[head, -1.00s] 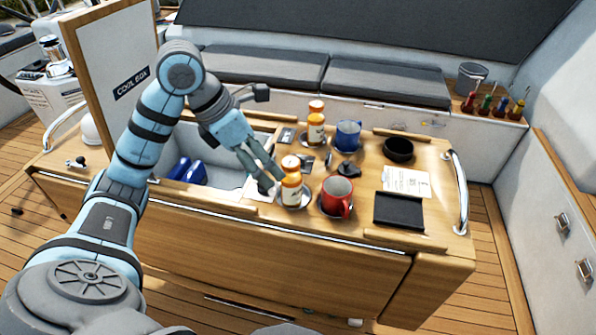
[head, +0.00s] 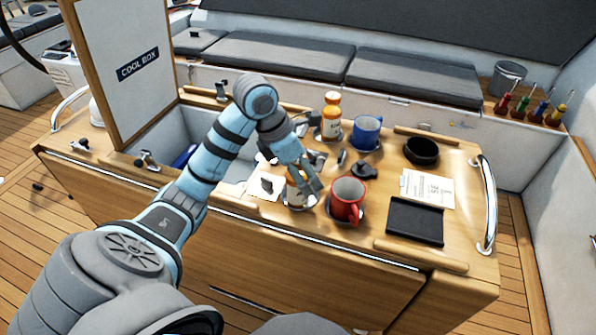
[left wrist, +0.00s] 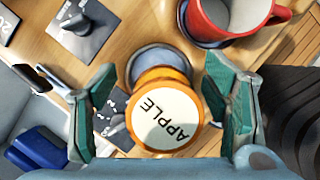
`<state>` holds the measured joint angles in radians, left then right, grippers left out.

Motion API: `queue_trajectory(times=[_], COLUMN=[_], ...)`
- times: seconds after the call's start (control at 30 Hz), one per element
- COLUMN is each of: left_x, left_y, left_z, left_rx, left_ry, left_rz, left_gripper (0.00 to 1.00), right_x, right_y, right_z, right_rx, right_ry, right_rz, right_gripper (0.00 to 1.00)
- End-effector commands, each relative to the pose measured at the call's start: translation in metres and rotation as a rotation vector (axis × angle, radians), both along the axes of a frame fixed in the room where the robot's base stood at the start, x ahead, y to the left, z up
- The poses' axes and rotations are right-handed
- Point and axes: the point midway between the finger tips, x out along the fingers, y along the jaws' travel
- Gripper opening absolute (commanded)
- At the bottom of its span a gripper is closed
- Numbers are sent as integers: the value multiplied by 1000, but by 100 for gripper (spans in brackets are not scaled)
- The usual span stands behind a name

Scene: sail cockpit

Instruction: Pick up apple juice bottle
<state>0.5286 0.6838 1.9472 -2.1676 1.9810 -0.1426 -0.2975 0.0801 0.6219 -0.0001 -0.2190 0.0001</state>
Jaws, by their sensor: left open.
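The apple juice bottle (left wrist: 165,119) shows in the left wrist view from above, its white cap top reading APPLE inside an orange rim. In the head view the bottle (head: 294,194) stands upright in a round holder at the table's front, partly hidden by my gripper. My left gripper (left wrist: 168,112) is open, with one finger on each side of the bottle's cap. In the head view my left gripper (head: 307,180) is over the bottle's upper part. I cannot tell whether the fingers touch it. My right gripper is not in view.
A red mug (head: 346,200) stands close to the right of the bottle. Another orange-capped bottle (head: 331,117) and a blue mug (head: 367,132) stand behind. A black bowl (head: 421,151) and black tray (head: 415,222) are farther right. The raised cool box lid (head: 125,75) stands left.

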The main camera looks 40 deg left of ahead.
Motion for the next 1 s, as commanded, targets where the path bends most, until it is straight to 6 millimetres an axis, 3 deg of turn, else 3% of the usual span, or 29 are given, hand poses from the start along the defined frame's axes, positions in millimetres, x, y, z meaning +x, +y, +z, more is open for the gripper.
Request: queue_trajectory(times=[0.27,0.63,0.93,1.0], left_x=[3,3,3,3], left_y=[-2,-2,-2,-1], left_z=[-7,-6,-3,4], left_rx=[1,0,1,1], left_ry=[-1,-1,-2,-2], left_rz=[-1,-2,-1,1], left_gripper=[69,10,7,1], right_x=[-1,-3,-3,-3], right_y=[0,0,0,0], right_z=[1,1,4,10], right_rx=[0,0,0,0], right_ry=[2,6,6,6], right_rz=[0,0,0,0], right_gripper=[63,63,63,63])
